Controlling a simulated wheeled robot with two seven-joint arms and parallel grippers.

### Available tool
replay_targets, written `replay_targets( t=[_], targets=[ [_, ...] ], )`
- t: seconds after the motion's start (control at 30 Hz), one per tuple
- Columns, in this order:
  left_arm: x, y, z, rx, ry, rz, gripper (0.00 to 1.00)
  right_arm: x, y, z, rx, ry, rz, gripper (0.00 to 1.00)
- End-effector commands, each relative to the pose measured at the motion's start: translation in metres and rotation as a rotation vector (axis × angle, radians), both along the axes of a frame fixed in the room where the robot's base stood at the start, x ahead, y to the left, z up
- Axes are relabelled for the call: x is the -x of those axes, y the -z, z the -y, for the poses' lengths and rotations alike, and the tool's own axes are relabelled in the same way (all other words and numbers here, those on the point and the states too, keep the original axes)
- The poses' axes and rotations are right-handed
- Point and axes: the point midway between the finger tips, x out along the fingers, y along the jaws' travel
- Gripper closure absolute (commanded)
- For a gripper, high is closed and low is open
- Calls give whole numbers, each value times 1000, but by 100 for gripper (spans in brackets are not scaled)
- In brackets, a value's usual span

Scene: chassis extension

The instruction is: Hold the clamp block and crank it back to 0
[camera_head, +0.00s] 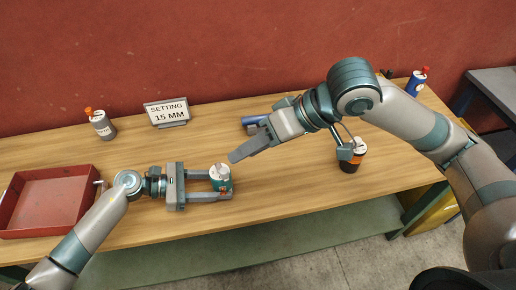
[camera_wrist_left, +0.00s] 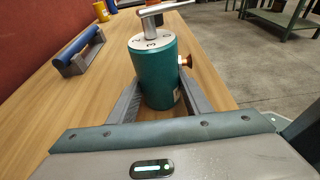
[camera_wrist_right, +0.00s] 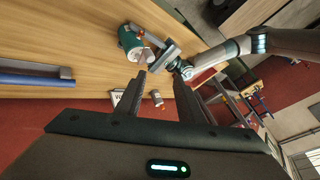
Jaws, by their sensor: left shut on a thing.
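The clamp block (camera_head: 223,184) is a teal cylinder standing upright near the table's front edge. In the left wrist view the clamp block (camera_wrist_left: 155,75) has numbers on its top, a silver crank handle (camera_wrist_left: 163,8) above it and an orange-tipped knob (camera_wrist_left: 185,61) on its right side. My left gripper (camera_head: 222,186) is shut around its sides from the left. My right gripper (camera_head: 234,157) is above and right of the block, open and empty, apart from the crank. In the right wrist view the block (camera_wrist_right: 129,41) lies beyond its fingertips. A sign (camera_head: 166,113) reads "SETTING 15 MM".
A red tray (camera_head: 45,229) is at the left. A grey bottle with an orange cap (camera_head: 103,126) stands at the back. A blue cylinder (camera_head: 254,120) lies behind my right gripper. A dark cylinder with an orange band (camera_head: 352,163) and a blue bottle (camera_head: 416,84) are farther right.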

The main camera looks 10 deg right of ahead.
Motion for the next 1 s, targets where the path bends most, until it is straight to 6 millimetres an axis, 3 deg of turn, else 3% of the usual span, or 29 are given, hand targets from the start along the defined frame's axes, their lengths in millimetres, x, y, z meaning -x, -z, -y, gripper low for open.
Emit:
replay_targets(
  t=[0.4,0.77,1.0],
  targets=[
    [0,0,0,1,0,0,68,13,-7,14,90,-19,-43,65],
    [0,0,0,1,0,0,68,12,-7,14,88,-19,-42,65],
    [0,0,0,1,0,0,68,7,0,3,37,-11,-18,65]
  ],
)
